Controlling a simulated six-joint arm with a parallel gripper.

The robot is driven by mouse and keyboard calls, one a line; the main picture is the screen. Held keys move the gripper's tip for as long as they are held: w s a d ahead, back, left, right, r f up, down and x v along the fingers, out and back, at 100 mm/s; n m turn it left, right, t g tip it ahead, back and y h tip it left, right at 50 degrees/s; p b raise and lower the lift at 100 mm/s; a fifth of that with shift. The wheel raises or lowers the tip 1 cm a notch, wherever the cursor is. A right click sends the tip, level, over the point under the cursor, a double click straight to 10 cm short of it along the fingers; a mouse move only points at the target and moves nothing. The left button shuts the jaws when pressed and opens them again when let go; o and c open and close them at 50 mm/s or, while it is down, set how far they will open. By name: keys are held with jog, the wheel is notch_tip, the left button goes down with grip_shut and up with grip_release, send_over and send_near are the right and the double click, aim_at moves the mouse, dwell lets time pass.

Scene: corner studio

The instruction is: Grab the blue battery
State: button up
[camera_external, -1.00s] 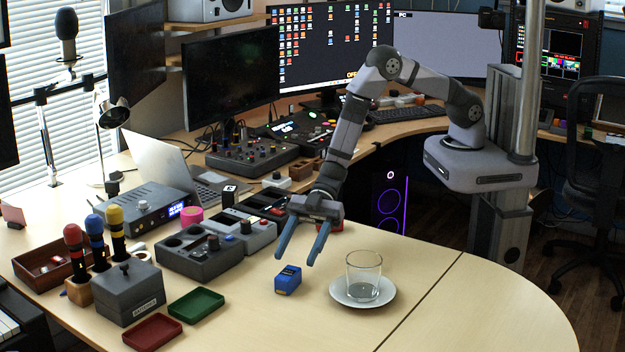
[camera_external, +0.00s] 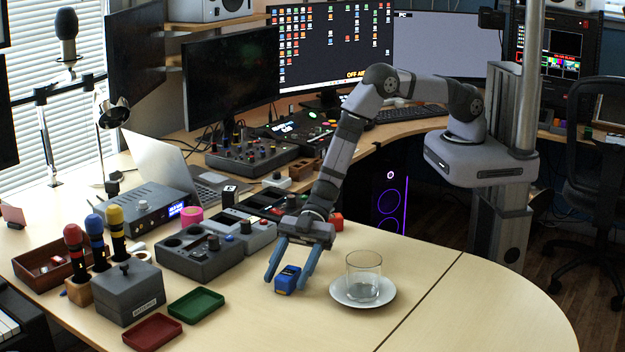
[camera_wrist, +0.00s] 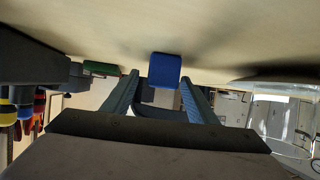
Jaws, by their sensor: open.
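My gripper (camera_external: 287,283) is open and low over the table, with one finger on each side of the battery. In the wrist view the blue battery (camera_wrist: 165,70) shows between the tips of my two fingers (camera_wrist: 160,82). I cannot tell whether either finger touches it.
A glass (camera_external: 363,272) on a white saucer (camera_external: 340,297) stands close to the right of my gripper. A green tray (camera_external: 196,305), a red tray (camera_external: 152,333) and a grey batteries box (camera_external: 127,295) are to the left. The table's front right is clear.

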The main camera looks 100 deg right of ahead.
aim_at(288, 271)
jog(key=c, duration=1.3)
jog(key=shift+c, duration=0.2)
jog(key=shift+r, duration=0.15)
jog(key=shift+r+b, duration=0.55)
jog(key=shift+r, duration=4.35)
